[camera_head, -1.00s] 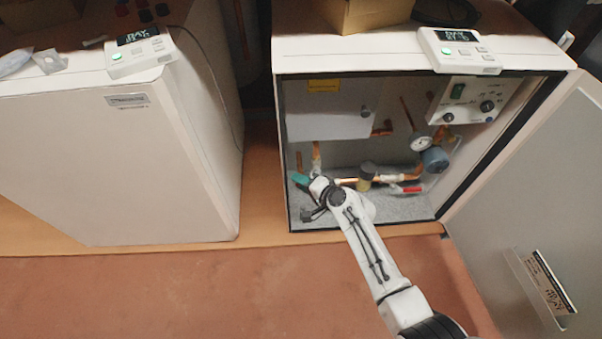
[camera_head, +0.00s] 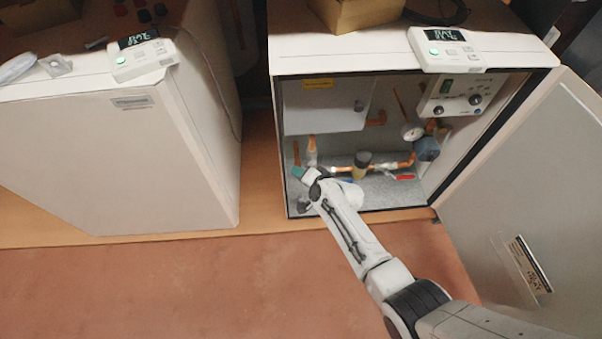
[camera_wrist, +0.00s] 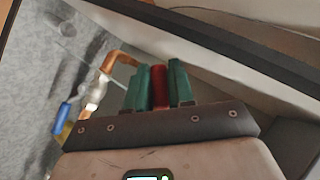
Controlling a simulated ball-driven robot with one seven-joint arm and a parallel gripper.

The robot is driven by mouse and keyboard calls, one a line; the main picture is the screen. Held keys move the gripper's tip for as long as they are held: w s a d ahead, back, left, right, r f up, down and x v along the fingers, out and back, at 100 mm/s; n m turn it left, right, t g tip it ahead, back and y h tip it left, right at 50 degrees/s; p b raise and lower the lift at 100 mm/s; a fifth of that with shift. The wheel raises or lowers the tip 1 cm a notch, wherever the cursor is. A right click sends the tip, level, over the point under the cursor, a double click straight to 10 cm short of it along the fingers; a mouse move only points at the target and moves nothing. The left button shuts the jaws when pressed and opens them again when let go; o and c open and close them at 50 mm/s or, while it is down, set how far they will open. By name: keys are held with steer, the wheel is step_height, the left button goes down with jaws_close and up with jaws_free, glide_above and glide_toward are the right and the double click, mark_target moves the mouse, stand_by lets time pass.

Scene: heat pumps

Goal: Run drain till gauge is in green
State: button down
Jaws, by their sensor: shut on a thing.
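The pressure gauge (camera_head: 412,132) is a small round white dial on the pipework inside the open cabinet; its needle and colours are too small to read. My gripper (camera_head: 297,172) is low at the cabinet's left side, by the copper pipes. In the wrist view, the green fingers of my gripper (camera_wrist: 160,85) are shut on a red handle (camera_wrist: 159,86), which shows as a narrow strip between them. The rest of that handle is hidden. I cannot tell from the frames whether it is the drain's. A separate red lever (camera_head: 404,177) sits lower right of the pipework.
The cabinet door (camera_head: 535,190) stands open at the right. A blue lever (camera_wrist: 68,114) and copper pipe (camera_wrist: 118,60) are left of my fingers in the wrist view. A control panel (camera_head: 462,95) is inside, upper right. A second, closed cabinet (camera_head: 130,170) stands left.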

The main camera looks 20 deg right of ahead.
steer(key=c, duration=1.1)
jaws_free()
steer(key=p+v, duration=0.4)
steer(key=v, duration=0.6)
steer(key=shift+s+d+p, duration=0.15)
steer(key=shift+s+p, duration=0.2)
steer(key=shift+r, duration=0.15)
